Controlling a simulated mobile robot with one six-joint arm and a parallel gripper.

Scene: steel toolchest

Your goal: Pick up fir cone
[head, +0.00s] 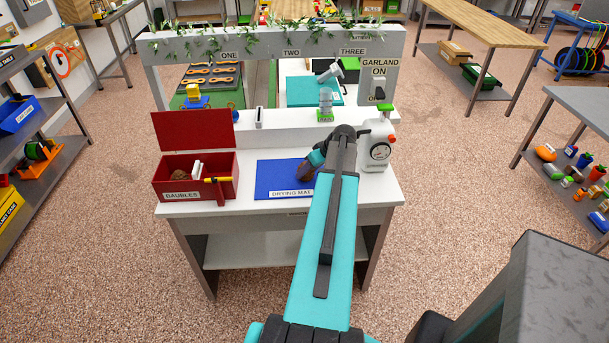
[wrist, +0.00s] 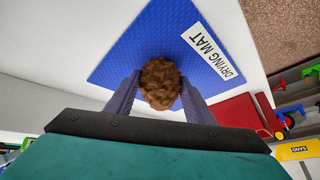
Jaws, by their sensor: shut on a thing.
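The fir cone (wrist: 160,84) is brown and scaly and sits between the two fingers of my gripper (wrist: 158,92) in the wrist view. The fingers are shut on it from both sides. In the head view the cone (head: 303,172) shows as a small brown shape at my gripper (head: 308,168), partly hidden by the arm. It is over the right part of the blue drying mat (head: 275,179). I cannot tell whether the cone touches the mat.
A red baubles box (head: 228,190) with its lid up stands left of the mat and holds a brown thing. A garland-draped frame (head: 270,45) rises behind the worktop.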

